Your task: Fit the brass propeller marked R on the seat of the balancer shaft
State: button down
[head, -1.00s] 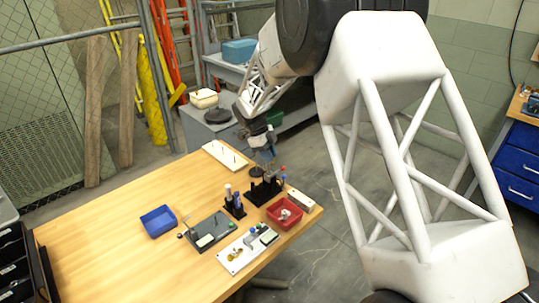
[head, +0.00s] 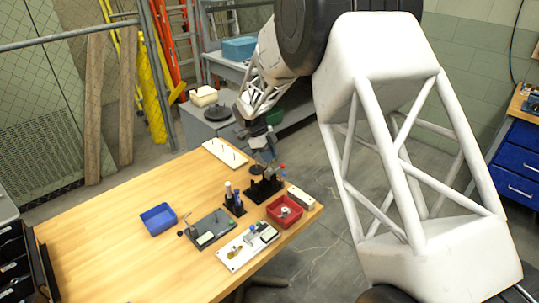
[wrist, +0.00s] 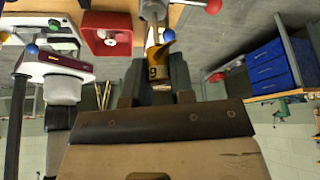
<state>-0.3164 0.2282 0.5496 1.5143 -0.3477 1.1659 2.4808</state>
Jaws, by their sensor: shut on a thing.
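In the wrist view my gripper (wrist: 158,82) is shut on a brass-coloured piece (wrist: 157,52), which I take to be the propeller. A dark mark shows on it, but I cannot read it surely as R. A grey metal part (wrist: 152,10) shows just beyond it; I cannot tell whether they touch. In the head view my gripper (head: 268,158) is over the table's far right side, and the piece is too small to make out. I cannot surely pick out the balancer shaft; a dark plate with an upright post (head: 207,229) stands on the table.
A red tray (head: 285,211) lies near the right table edge, beside a black rack (head: 263,191). A white board (head: 247,248) with small parts lies in front. A blue tray (head: 158,219) is at left. A white pegged board (head: 225,153) lies behind.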

aim_at(269, 170)
jog(key=shift+f, duration=2)
dwell(1.7)
jog(key=c, duration=0.9)
grip_release()
jog(key=v, duration=0.7)
jog(key=shift+a+r, duration=0.2)
jog(key=shift+r, duration=0.2)
jog(key=shift+r, duration=0.1)
jog(key=shift+r, duration=1.9)
